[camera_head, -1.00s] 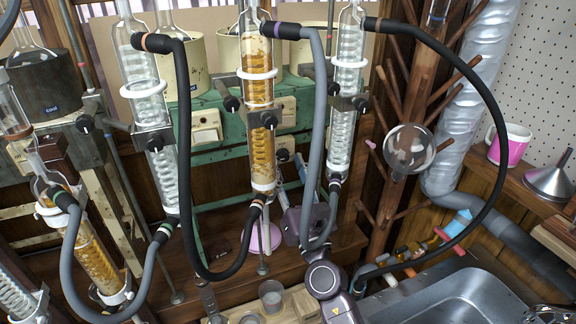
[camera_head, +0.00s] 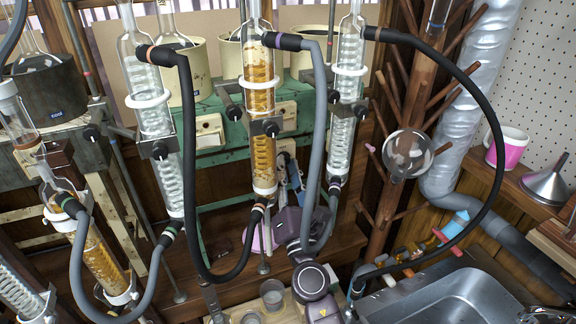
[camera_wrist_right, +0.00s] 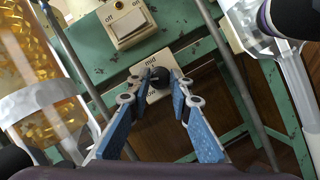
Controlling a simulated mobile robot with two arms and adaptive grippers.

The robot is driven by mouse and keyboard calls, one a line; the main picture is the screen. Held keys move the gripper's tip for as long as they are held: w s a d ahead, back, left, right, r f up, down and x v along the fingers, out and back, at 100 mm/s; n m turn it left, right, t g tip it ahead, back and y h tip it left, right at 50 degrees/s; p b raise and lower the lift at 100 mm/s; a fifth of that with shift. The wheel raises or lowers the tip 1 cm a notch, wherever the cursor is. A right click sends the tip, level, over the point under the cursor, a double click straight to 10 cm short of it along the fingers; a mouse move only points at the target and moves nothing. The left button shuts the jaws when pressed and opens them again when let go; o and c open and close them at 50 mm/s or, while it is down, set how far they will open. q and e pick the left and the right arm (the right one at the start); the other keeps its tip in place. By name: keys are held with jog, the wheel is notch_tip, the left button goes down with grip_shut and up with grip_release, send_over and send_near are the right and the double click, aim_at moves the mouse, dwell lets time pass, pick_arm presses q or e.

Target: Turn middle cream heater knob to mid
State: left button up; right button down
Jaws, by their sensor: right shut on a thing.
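A black heater knob (camera_wrist_right: 159,76) sits on a cream plate (camera_wrist_right: 155,93) marked "mid" above it, on the green heater frame. In the right wrist view my right gripper (camera_wrist_right: 163,79) has its two blue-padded fingers on either side of the knob, shut on it. The knob's pointer direction is hidden. In the head view the right gripper (camera_head: 291,168) reaches up from below to the cream plate (camera_head: 285,146), behind the middle glass column. The middle cream heater (camera_head: 231,62) stands above, partly hidden by that column. My left gripper is not in view.
The amber-filled glass condenser (camera_head: 263,165) stands just left of my right gripper, with the grey hose (camera_head: 320,120) close on the right. A cream off/on switch (camera_wrist_right: 131,25) is above the knob. A black hose (camera_head: 188,180) hangs in front.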

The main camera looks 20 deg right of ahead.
jog(key=c, duration=1.7)
grip_release()
jog(key=shift+c, duration=0.2)
